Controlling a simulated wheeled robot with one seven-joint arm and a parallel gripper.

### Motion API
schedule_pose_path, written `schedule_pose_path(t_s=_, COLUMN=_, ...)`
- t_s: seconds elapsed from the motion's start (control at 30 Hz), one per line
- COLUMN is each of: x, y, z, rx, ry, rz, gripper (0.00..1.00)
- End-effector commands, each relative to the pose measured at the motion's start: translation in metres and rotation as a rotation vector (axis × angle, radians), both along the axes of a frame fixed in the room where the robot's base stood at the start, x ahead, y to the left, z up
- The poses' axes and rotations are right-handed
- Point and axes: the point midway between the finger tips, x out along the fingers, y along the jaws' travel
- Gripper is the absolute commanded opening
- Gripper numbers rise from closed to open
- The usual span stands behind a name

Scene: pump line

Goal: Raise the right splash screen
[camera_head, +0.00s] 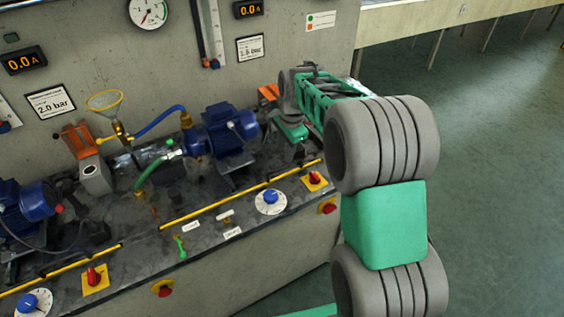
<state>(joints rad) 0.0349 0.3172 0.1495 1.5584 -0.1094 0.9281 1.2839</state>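A yellow bar (240,194) runs along the front of the bench top, on the right half. It looks like the edge of the right splash screen, lying low; I cannot make out a clear panel. My gripper (292,133) is at the end of my green and grey arm, over the right end of the bench behind the bar's right end. It seems apart from the bar. Its fingers are too small and partly hidden, so I cannot tell whether they are open or hold anything.
A blue pump (225,135) stands left of my gripper, with a blue hose (160,121) and a green hose (150,172). In front are a blue-and-white dial (271,201) and a red switch (314,179). Another yellow bar (70,264) lies at left. Floor at right is clear.

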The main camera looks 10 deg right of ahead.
Motion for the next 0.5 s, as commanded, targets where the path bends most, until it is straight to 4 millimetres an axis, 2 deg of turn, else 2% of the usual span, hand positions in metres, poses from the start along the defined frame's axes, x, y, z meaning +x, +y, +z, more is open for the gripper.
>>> schedule_pose_path(t_s=0.17, x=0.008, y=0.001, z=-0.020, rx=0.008, ry=0.007, rz=-0.034, gripper=0.33)
schedule_pose_path(t_s=0.4, x=0.016, y=0.004, z=-0.065, rx=0.007, ry=0.007, rz=-0.031, gripper=0.33)
schedule_pose_path(t_s=0.5, x=0.018, y=0.004, z=-0.076, rx=0.008, ry=0.005, rz=-0.031, gripper=0.33)
